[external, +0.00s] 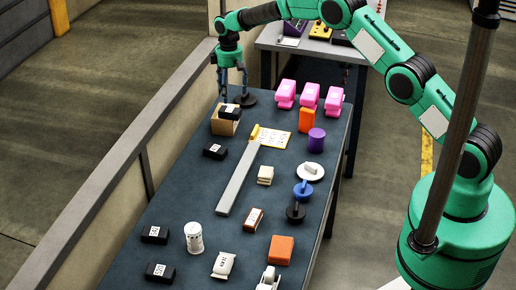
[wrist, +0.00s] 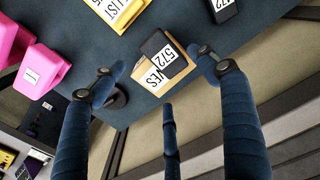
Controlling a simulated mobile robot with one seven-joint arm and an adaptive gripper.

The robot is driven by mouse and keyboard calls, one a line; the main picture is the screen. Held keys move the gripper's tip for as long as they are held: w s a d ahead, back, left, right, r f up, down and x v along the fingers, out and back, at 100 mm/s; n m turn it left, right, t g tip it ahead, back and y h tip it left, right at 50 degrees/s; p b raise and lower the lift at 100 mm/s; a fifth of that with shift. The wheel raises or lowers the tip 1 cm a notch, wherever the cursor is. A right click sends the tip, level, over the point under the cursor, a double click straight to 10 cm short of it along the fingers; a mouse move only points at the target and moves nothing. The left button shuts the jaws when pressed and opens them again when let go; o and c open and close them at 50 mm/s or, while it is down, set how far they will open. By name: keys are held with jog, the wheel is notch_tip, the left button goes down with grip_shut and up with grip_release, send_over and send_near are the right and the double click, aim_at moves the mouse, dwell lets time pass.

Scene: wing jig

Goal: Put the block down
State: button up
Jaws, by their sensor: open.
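My gripper (external: 233,92) is just above the box and block, fingers pointing down. In the wrist view its fingers (wrist: 158,78) are spread apart, with the block visible beyond them and nothing held between them.
Other black labelled blocks (external: 215,151) lie along the table's left side. Pink pieces (external: 309,97) stand at the far right, and a yellow list sheet (external: 273,137) lies near a long grey bar (external: 238,180). A low wall (external: 120,155) runs along the left.

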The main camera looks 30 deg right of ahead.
jog(key=shift+r, duration=1.95)
